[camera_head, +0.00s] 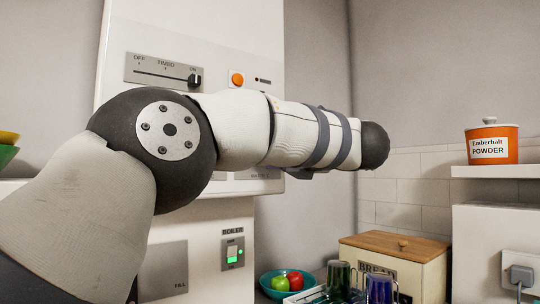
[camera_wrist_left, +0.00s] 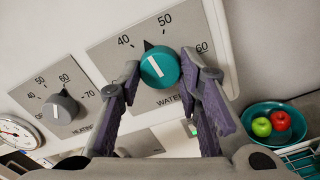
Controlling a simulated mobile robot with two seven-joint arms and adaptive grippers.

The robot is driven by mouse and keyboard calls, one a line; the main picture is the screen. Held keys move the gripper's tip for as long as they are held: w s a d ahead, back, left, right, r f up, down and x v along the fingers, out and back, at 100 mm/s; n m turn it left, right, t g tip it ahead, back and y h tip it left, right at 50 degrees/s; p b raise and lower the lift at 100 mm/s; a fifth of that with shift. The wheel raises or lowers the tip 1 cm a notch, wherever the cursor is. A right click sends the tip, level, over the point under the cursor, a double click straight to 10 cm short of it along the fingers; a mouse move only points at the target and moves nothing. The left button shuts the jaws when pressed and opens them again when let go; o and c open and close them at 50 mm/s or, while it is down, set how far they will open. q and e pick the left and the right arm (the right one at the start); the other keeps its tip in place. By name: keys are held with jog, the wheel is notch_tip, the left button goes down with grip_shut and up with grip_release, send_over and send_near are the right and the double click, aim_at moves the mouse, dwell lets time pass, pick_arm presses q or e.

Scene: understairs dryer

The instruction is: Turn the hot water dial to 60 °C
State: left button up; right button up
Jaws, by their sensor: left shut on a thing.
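The hot water dial (camera_wrist_left: 158,68) is a teal round knob with a white line, on a grey plate partly reading "WATER" in the left wrist view. Its black pointer lies between the 40 and 50 marks. The 60 mark (camera_wrist_left: 202,47) is at the plate's right end. My left gripper (camera_wrist_left: 162,72) is shut on the dial, with one finger on each side of it. In the head view my left arm crosses in front of the boiler (camera_head: 205,50) and hides the dial and gripper. My right gripper is not in view.
A grey heating dial (camera_wrist_left: 61,107) and a round gauge (camera_wrist_left: 17,133) sit left of the teal dial. Above my arm is an OFF/TIMED/ON slider (camera_head: 194,80). A teal fruit bowl (camera_head: 266,281), bread bin (camera_head: 425,253) and glass mugs (camera_head: 380,290) stand lower right.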

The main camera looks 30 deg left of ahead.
pick_arm(q)
jog(key=shift+r+m, duration=0.15)
jog(key=shift+m, duration=9.45)
jog(key=o, duration=1.1)
jog(key=shift+o, duration=0.2)
jog(key=v, duration=1.2)
